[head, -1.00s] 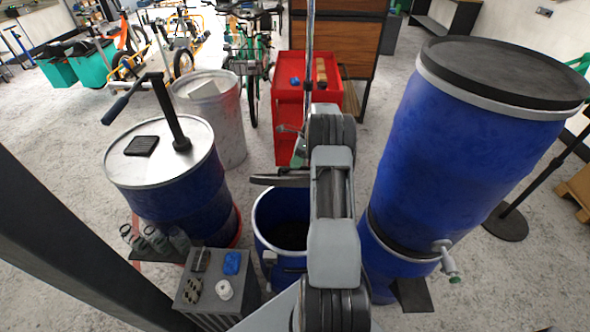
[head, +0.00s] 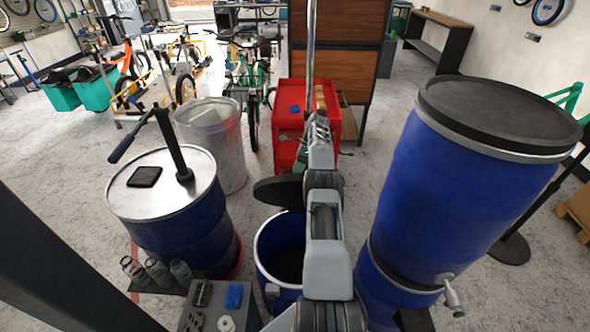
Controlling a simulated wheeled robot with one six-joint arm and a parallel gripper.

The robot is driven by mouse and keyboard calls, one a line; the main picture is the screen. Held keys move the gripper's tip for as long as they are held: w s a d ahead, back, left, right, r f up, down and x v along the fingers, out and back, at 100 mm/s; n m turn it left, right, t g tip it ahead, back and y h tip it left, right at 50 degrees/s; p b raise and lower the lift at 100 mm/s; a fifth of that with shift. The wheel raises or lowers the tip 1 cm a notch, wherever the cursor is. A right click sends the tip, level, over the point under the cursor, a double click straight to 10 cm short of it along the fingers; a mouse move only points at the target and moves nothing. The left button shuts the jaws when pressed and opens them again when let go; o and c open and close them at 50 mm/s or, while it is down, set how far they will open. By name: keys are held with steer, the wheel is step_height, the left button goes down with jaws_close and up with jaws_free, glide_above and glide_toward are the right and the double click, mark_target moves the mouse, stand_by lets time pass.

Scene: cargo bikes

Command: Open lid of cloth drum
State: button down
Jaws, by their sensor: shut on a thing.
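The open blue cloth drum (head: 265,254) stands low in the middle of the head view, its dark inside showing. Its dark round lid (head: 277,191) is raised and tilted above the far side of the rim, partly hidden behind my arm. My gripper (head: 303,168) is at the lid's right side, mostly hidden by my own wrist, and is shut on the lid. The exact grip point and any hinge are hidden.
A blue drum with a steel top and pump (head: 170,205) stands left, and stacked blue drums (head: 450,170) with a tap stand right. A red cart (head: 290,120) and a grey bin (head: 215,150) are behind. A grey crate (head: 205,318) sits in front.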

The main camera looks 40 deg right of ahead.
steer(key=shift+s+d+f, duration=0.1)
steer(key=shift+f, duration=0.6)
steer(key=c, duration=1.6)
jaws_free()
steer(key=o, duration=0.3)
steer(key=shift+w+d+f, duration=0.1)
steer(key=shift+w+d, duration=0.1)
steer(key=shift+w, duration=0.05)
steer(key=shift+o, duration=0.9)
steer(key=shift+a+r, duration=0.15)
steer(key=shift+r, duration=0.05)
